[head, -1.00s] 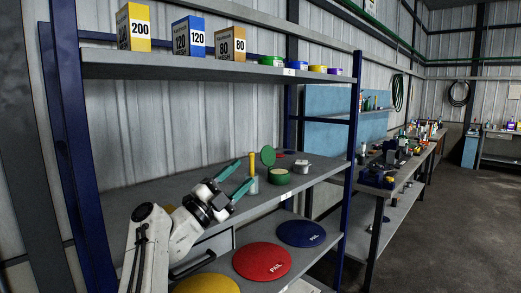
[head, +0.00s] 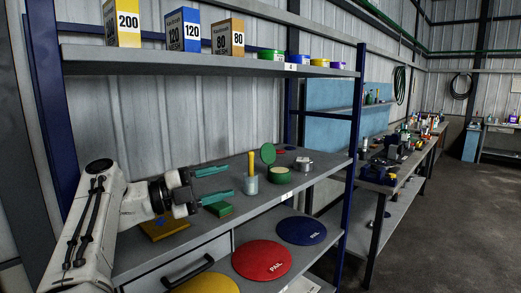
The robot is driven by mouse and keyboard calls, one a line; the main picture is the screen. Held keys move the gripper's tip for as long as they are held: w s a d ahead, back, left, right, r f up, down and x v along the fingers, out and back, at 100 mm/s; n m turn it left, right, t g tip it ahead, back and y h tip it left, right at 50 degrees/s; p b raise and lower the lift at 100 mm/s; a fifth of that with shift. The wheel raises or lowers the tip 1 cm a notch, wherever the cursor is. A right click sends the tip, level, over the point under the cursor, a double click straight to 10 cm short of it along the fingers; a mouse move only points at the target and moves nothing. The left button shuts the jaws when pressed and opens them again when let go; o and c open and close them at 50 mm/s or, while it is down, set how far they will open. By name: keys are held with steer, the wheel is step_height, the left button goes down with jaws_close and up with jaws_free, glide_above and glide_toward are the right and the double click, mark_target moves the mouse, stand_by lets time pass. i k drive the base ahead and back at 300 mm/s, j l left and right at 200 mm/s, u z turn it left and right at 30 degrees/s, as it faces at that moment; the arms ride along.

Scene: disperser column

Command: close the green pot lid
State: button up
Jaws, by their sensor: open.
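The green pot (head: 281,175) stands on the middle shelf, toward its right part. Its round green lid (head: 268,153) is tipped up at the pot's back left edge, so the pot is open and its pale inside shows. My gripper (head: 231,182) is open, with its two teal fingers apart and pointing right toward the pot. It is left of the pot and not touching it. Nothing shows between the fingers.
A clear jar with a yellow-handled tool (head: 251,180) stands between my gripper and the pot. A metal cup (head: 304,164) is right of the pot. The upper shelf (head: 200,62) is overhead.

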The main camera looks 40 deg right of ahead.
mark_target(268, 151)
steer(key=i+l, duration=0.35)
steer(key=l, duration=0.15)
steer(key=i+l, duration=0.3)
steer(key=l, duration=0.15)
steer(key=i+l, duration=0.35)
steer(key=l, duration=0.15)
steer(key=i+l, duration=0.35)
steer(key=l, duration=0.15)
